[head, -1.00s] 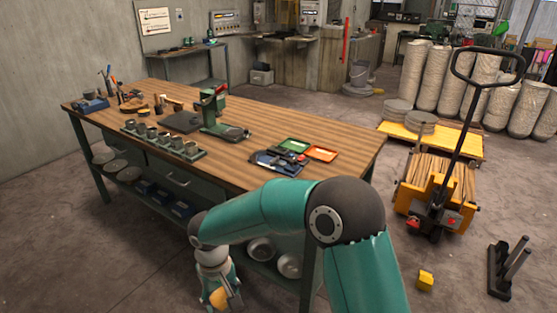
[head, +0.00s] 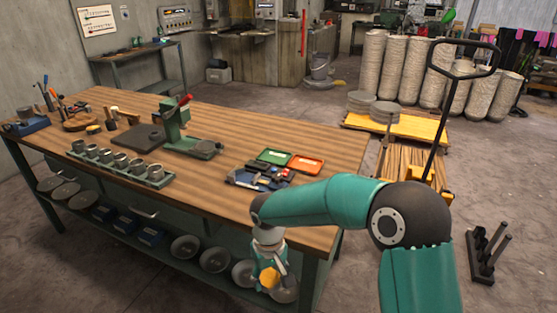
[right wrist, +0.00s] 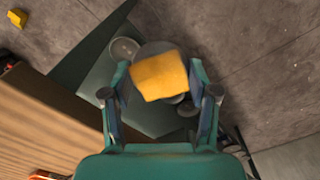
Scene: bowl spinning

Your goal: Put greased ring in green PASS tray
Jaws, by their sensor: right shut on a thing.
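My right gripper (head: 268,268) hangs low in front of the workbench, below its top. It is shut on a yellow-orange block-like thing (right wrist: 159,76), which sits between the fingers in the right wrist view. What exactly this thing is, I cannot tell. The green tray (head: 274,157) lies on the bench top near its right end, beside an orange-red tray (head: 307,165). Several grey ring-like or cup-like parts (head: 120,160) stand in a green rack at the front left of the bench. I cannot tell any ring as greased. My left gripper is not in view.
The workbench (head: 215,208) carries a green press (head: 172,125) and a blue tray of tools (head: 255,178). Its lower shelf holds metal bowls (head: 214,258) and blue bins. A pallet jack (head: 440,120) and a dark stand (head: 487,252) are to the right. Bare floor lies between.

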